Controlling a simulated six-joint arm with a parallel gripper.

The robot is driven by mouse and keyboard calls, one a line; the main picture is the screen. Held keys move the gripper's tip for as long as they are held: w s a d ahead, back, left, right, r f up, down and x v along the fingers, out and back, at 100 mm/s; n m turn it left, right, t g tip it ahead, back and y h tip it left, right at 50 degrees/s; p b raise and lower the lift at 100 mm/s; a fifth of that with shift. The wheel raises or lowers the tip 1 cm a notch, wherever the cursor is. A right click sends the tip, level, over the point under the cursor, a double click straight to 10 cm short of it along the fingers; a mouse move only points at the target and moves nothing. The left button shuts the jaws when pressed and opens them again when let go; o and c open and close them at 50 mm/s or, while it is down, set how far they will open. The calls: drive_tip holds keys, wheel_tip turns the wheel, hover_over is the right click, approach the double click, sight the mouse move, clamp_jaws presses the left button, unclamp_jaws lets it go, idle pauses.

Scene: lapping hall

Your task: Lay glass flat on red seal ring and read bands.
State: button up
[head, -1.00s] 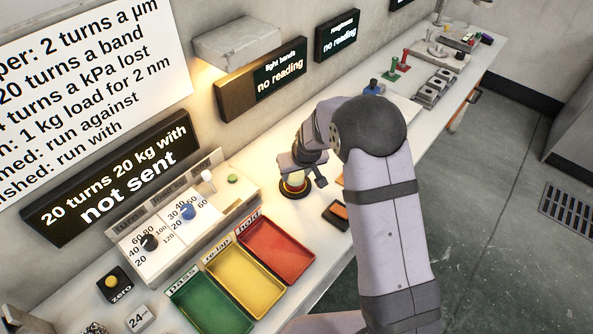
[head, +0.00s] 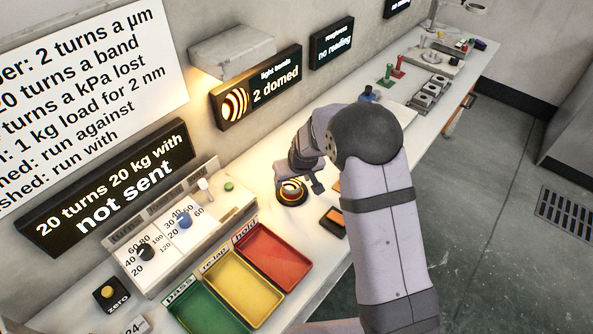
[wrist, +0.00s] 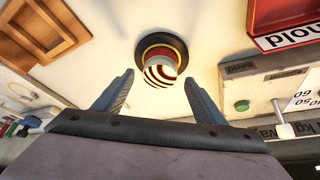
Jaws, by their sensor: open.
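The glass (head: 290,188) lies on the seal ring on a dark round stand (head: 291,201) under the lamp glow. In the wrist view the glass (wrist: 160,74) shows curved dark and pale bands, with a red and yellow rim just behind it on the black stand (wrist: 160,42). Whether it sits perfectly flat is hard to tell. My gripper (wrist: 160,80) is open, with one finger on each side of the glass and apart from it. The light bands display (head: 257,88) shows a striped disc and reads "2 domed".
Green, yellow and red trays (head: 273,258) labelled pass, re-lap and hold lie at the front. A dial panel (head: 165,240) stands left of the stand; its sign reads "not sent". An orange-topped dark block (head: 332,222) lies right of the stand. The roughness display (head: 331,44) reads "no reading".

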drive_tip(key=b+v, duration=0.2)
drive_tip(key=v, duration=0.9)
drive_tip(key=shift+s+r, duration=0.15)
drive_tip(key=shift+r, duration=0.15)
drive_tip(key=s+d+f+m+g, duration=0.1)
drive_tip(key=s+d, duration=0.2)
drive_tip(key=s, duration=0.5)
drive_tip(key=s+d+f+m+g, duration=0.1)
drive_tip(key=s+d+f+g, duration=0.1)
drive_tip(key=s, duration=0.7)
drive_tip(key=s+d+f+m+g+h, duration=0.1)
drive_tip(key=s+d, duration=0.3)
drive_tip(key=s, duration=0.5)
drive_tip(key=shift+f+g, duration=0.25)
drive_tip(key=shift+g, duration=0.05)
drive_tip(key=shift+r, duration=0.1)
